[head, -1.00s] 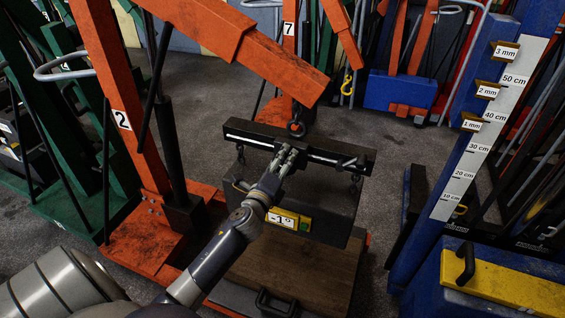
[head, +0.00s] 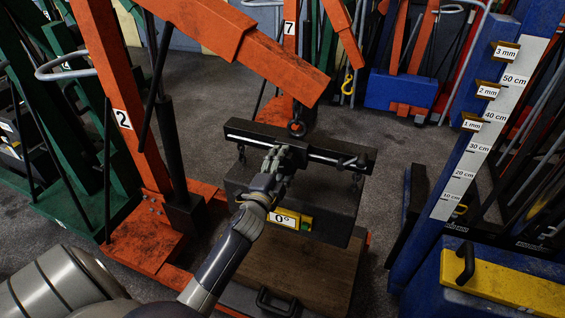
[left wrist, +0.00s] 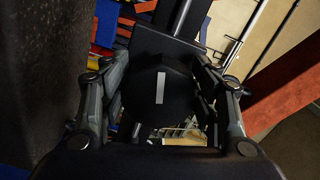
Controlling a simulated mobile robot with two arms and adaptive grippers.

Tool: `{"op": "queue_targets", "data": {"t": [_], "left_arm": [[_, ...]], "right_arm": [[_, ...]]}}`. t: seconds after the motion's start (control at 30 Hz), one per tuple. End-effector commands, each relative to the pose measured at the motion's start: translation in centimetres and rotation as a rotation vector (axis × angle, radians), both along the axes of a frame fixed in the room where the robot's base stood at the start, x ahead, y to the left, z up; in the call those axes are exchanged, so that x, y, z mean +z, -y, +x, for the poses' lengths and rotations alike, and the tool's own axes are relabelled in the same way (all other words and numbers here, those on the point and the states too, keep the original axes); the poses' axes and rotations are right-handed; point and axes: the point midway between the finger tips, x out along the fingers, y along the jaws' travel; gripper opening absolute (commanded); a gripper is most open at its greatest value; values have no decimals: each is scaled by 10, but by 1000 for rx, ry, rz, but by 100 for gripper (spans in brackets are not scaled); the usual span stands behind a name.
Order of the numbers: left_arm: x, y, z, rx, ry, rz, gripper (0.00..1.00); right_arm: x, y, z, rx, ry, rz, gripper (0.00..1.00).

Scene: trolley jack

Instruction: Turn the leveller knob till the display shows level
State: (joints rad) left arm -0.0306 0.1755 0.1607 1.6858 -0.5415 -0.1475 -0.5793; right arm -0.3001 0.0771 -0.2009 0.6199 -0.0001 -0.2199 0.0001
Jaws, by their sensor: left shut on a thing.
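The leveller, a black beam (head: 330,149), hangs from the orange crane's hook (head: 296,128). A dark block (head: 338,208) hangs under it on short links at both ends. The display (head: 282,220) on the block's front reads 0°. My left gripper (head: 279,157) is at the middle of the beam, shut on the leveller knob, which it hides in the head view. In the left wrist view the knob (left wrist: 175,108) is a black round piece with a white stripe standing upright, between the fingers (left wrist: 160,112). My right gripper is not in view.
The block hangs over a brown wooden surface (head: 270,263). The orange crane marked 2 (head: 152,150) stands on the left. A blue post with a centimetre scale (head: 483,125) and a yellow-topped blue box (head: 505,284) stand on the right. Grey floor (head: 225,90) lies open behind.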

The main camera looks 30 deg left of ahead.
Motion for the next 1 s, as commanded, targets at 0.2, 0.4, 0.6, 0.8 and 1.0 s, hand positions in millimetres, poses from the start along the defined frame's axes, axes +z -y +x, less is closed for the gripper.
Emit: {"op": "queue_targets", "data": {"t": [0.2,0.4,0.6,0.8,1.0], "left_arm": [[0,-3,0,6,8,-34,32],[0,-4,0,6,10,-39,32],[1,-4,0,6,9,-37,32],[0,-2,0,4,10,-37,77],[0,-1,0,2,9,-37,77]], "right_arm": [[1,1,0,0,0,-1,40],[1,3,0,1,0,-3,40],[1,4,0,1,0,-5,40],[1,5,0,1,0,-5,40],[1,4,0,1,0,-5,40]]}}
